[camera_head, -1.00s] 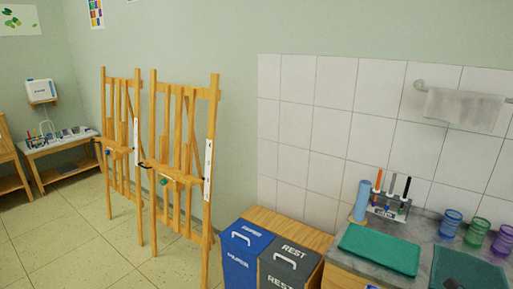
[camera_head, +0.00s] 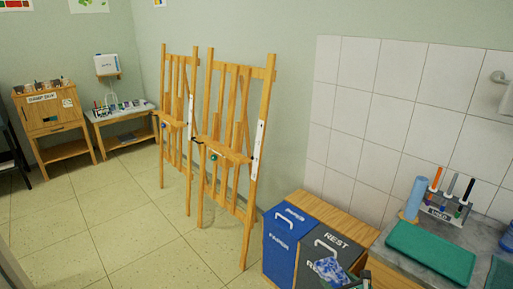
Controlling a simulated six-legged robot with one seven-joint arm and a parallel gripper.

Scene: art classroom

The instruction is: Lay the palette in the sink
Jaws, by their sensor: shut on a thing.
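My gripper (camera_head: 352,283) shows only in part at the bottom edge, in front of the bins. It appears shut on a crumpled-looking blue-and-white thing (camera_head: 329,269), which is in front of the grey bin. I cannot tell whether this is the palette; no other palette is clear in view. No sink basin can be made out; the grey counter (camera_head: 480,232) at the right is cut off by the picture edge.
A green mat or tray (camera_head: 430,250) lies on the counter, beside a blue roll (camera_head: 415,197) and a tool holder (camera_head: 440,214). A blue paper bin (camera_head: 286,245) and a grey rest bin (camera_head: 318,250) stand left. Two easels (camera_head: 228,150) stand further left. The left floor (camera_head: 110,225) is clear.

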